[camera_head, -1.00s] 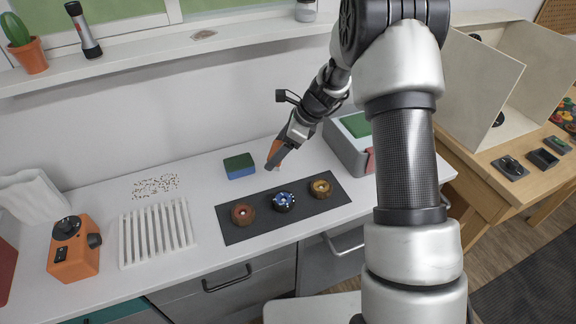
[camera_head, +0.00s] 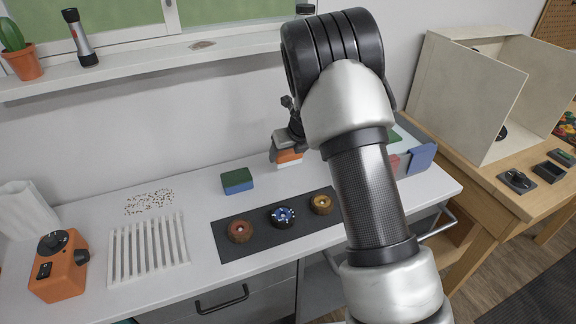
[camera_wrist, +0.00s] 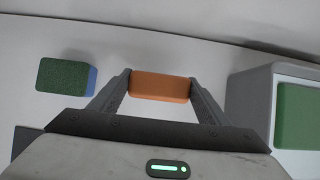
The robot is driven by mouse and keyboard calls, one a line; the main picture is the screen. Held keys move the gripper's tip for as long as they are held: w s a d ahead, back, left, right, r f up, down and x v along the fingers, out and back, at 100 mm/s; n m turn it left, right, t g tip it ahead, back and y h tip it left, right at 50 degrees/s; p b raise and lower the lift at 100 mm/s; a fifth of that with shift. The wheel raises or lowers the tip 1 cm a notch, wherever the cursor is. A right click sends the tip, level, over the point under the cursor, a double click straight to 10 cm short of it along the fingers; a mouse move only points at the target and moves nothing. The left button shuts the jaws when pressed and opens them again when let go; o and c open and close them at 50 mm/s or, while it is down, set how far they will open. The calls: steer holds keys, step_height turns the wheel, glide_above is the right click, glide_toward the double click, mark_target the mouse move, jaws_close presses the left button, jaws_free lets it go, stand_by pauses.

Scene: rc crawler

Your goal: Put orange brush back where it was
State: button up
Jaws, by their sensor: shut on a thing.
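The orange brush (camera_wrist: 160,87) sits between the two fingers of my gripper (camera_wrist: 160,79) in the wrist view, and the fingers are shut on its ends. In the head view the brush (camera_head: 289,156) shows as an orange body with white bristles on its underside, held by my gripper (camera_head: 287,146) over the back of the counter. I cannot tell whether the bristles touch the counter. Part of the gripper and the area to its right are hidden behind my arm.
A green-and-blue block (camera_head: 237,181) lies left of the brush. A dark mat (camera_head: 262,246) in front holds three round parts. A grey box with a green panel (camera_wrist: 298,118) stands to the right. A white slatted rack (camera_head: 148,250) and an orange device (camera_head: 60,268) are farther left.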

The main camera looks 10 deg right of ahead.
mark_target(288, 162)
steer(key=shift+f+b, duration=0.5)
steer(key=shift+f, duration=1.4)
steer(key=shift+f, duration=0.2)
steer(key=o, duration=1)
steer(key=shift+r, duration=0.1)
